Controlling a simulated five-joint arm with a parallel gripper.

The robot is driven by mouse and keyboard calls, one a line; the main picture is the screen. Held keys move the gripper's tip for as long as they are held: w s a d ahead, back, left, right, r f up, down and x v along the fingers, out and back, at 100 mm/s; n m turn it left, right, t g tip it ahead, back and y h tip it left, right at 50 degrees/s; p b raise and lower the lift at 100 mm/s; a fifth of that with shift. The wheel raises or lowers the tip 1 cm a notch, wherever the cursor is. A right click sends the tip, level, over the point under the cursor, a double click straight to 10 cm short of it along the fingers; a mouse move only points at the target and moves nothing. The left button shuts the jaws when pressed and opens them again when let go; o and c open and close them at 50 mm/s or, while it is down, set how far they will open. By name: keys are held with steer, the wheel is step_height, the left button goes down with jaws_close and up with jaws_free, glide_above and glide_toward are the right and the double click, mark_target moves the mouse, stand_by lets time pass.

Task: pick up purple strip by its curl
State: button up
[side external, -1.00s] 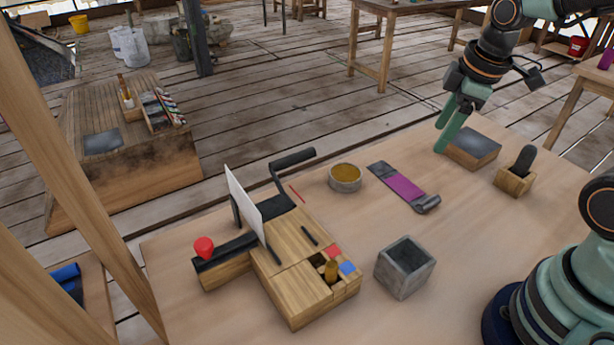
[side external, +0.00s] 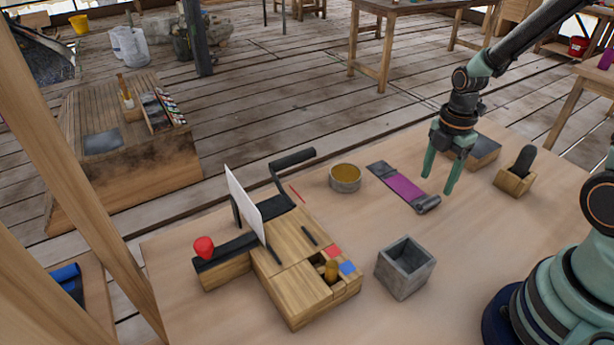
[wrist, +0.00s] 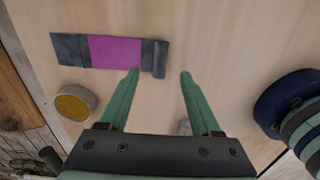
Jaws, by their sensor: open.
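The purple strip (side external: 403,188) lies flat on the table, with dark grey ends. Its curl (side external: 427,204) is the rolled dark end nearest my base. In the wrist view the purple strip (wrist: 115,50) lies beyond my fingertips, and its curl (wrist: 155,58) shows at its right end. My gripper (side external: 437,183) is open and empty, pointing down above the table near the curl. In the wrist view my gripper (wrist: 160,72) has its left fingertip close to the curl in the picture and its right fingertip over bare table. I cannot tell the exact height.
A round tin (side external: 345,178) stands left of the strip. A grey open box (side external: 405,267) and a wooden block fixture (side external: 295,265) stand in front. A dark-topped block (side external: 484,153) and a wooden holder (side external: 516,178) are at the right. The table around the curl is clear.

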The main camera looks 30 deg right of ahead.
mark_target(430, 200)
steer(key=shift+f, duration=3.15)
jaws_close()
